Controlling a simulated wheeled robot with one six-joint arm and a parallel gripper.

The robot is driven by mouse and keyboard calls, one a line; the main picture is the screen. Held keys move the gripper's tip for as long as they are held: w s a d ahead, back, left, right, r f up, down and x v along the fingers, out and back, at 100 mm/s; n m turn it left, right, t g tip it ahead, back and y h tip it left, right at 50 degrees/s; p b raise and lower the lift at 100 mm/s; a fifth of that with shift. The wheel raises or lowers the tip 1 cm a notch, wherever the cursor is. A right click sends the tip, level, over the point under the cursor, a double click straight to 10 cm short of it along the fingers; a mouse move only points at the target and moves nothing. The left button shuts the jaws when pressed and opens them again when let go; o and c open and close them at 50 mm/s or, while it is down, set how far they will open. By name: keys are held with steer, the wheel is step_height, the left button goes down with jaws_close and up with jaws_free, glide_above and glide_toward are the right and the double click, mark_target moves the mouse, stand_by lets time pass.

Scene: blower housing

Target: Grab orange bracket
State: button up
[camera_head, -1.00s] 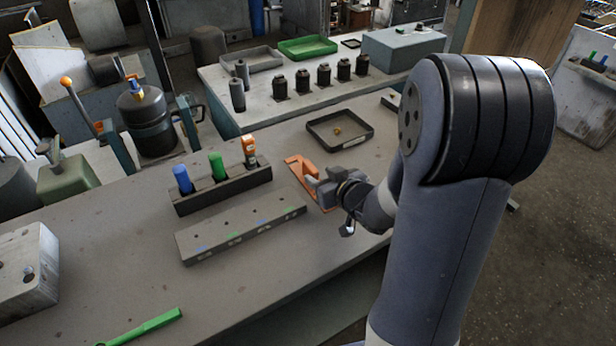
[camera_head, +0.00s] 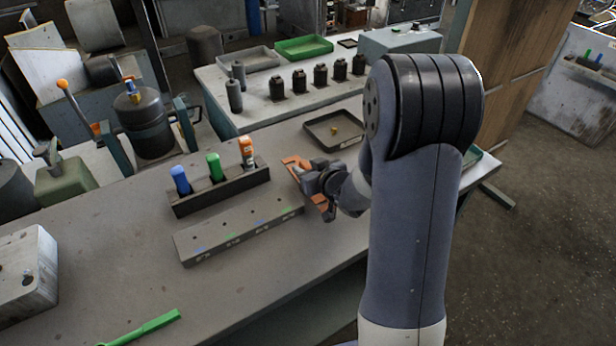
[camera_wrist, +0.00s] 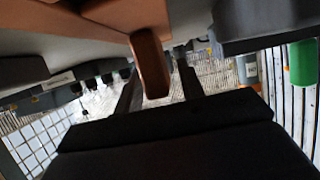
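The orange bracket (camera_head: 296,161) lies on the grey workbench, right of the block with the handles. My gripper (camera_head: 305,178) is low over it and hides its middle; orange shows beyond and in front of the fingers. In the wrist view, the bracket (camera_wrist: 150,62) reaches down between the two dark fingers of my gripper (camera_wrist: 160,88). The fingers stand apart, one on each side of the orange part, with a gap visible on the right. Firm contact does not show.
A dark block (camera_head: 222,193) with blue, green and orange handles stands left of the bracket. A long low bar (camera_head: 238,234) lies in front. A black tray (camera_head: 318,144) with a small yellow piece sits behind. A green tool (camera_head: 142,328) lies at the front.

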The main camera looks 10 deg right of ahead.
jaws_close()
steer(key=shift+r, duration=0.2)
